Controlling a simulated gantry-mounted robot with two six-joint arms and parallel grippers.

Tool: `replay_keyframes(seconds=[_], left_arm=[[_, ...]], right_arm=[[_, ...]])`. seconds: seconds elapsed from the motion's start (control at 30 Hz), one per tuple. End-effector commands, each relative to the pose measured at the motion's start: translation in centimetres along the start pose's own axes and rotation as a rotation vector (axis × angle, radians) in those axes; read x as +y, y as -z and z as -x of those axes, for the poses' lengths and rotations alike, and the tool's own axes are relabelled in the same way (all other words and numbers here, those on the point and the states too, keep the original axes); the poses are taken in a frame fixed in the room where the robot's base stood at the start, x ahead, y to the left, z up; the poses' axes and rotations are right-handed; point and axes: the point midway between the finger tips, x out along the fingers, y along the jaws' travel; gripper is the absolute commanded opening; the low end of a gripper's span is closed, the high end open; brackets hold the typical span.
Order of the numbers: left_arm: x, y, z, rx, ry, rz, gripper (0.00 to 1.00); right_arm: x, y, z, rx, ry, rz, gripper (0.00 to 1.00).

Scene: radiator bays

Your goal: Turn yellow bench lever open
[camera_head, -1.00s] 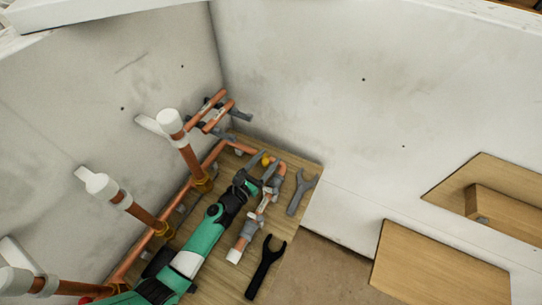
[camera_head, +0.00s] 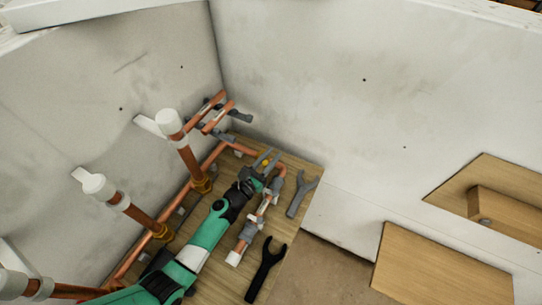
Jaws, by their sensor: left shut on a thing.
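The yellow bench lever (camera_head: 265,163) shows as a small yellow spot at the far end of the wooden bench (camera_head: 225,270), by the copper pipework. My left arm, green and black, reaches over the bench from the lower left. Its grey gripper (camera_head: 268,158) is shut on the yellow lever, with the fingers on either side of it. Most of the lever is hidden by the fingers, so its exact angle cannot be told. My right gripper is not in view.
A copper pipe assembly with grey fittings (camera_head: 247,232) lies close to the right of my arm. A grey wrench (camera_head: 300,195) and a black wrench (camera_head: 266,270) lie farther right. Upright copper pipes with white caps (camera_head: 168,121) stand on the left. White walls close the corner.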

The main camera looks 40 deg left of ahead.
Motion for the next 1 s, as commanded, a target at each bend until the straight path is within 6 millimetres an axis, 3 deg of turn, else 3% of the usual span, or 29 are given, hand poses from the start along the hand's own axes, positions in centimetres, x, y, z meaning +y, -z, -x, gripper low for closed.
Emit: replay_keyframes(seconds=[0.27,0.6,0.63,0.77,1.0], left_arm=[[-0.2,0.3,-0.5,-0.001,-0.108,0.000,0.00],[-0.1,0.0,-0.5,0.001,-0.132,0.001,0.00],[-0.1,0.0,-0.5,0.001,-0.132,0.001,0.35],[-0.1,0.0,-0.5,0.001,-0.132,0.000,0.59],[-0.1,0.0,-0.5,0.000,-0.131,0.000,0.60]], right_arm=[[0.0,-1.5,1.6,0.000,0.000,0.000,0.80],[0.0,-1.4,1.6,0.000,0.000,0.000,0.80],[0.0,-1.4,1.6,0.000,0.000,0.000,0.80],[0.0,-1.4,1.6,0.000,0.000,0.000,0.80],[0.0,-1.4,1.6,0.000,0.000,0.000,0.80]])
